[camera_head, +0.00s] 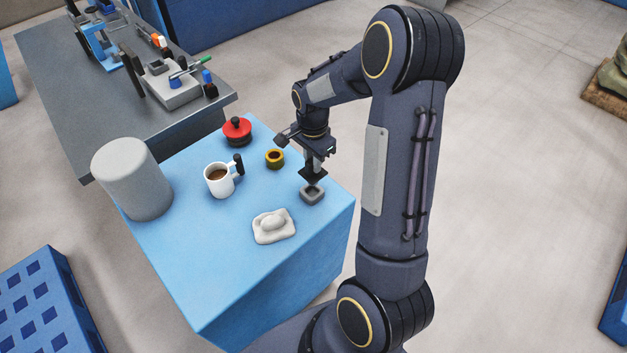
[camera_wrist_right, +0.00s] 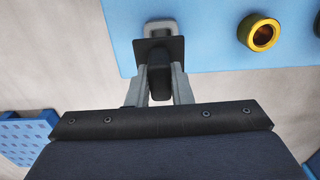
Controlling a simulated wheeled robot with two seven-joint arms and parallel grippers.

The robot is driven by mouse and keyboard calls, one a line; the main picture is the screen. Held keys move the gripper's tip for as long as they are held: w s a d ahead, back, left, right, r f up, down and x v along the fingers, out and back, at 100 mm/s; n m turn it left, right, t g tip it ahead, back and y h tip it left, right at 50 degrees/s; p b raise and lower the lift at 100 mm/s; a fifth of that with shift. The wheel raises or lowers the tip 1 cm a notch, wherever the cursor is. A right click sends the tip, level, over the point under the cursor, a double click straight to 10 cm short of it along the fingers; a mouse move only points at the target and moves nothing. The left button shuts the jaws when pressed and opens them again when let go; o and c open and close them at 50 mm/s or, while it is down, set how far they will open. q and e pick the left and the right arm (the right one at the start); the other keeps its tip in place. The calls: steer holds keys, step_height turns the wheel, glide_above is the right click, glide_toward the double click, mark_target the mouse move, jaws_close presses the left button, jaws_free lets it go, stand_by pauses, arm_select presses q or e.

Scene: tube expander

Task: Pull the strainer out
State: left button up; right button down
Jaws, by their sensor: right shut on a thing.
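A dark piece with a flat square plate (camera_head: 313,174), which appears to be the strainer, is held by my right gripper (camera_head: 318,156). In the right wrist view the fingers (camera_wrist_right: 159,88) are closed on its dark upright grip, and the black plate (camera_wrist_right: 142,56) shows beyond them. A small grey square holder (camera_head: 312,195) with a hollow middle sits on the blue table below the plate. The plate appears to be above the holder and apart from it. The holder's rim (camera_wrist_right: 160,25) is partly hidden behind the plate in the wrist view. My left gripper is out of view.
On the blue table (camera_head: 190,275) stand a yellow ring-shaped piece (camera_head: 275,158), a red lidded pot (camera_head: 237,131), a white mug (camera_head: 219,181), a white dish (camera_head: 273,227) and a grey cylinder (camera_head: 133,180). A cluttered grey table (camera_head: 75,130) is behind. The front-left table surface is clear.

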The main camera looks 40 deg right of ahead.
steer(key=shift+r+p, duration=1.7)
steer(key=shift+r, duration=0.7)
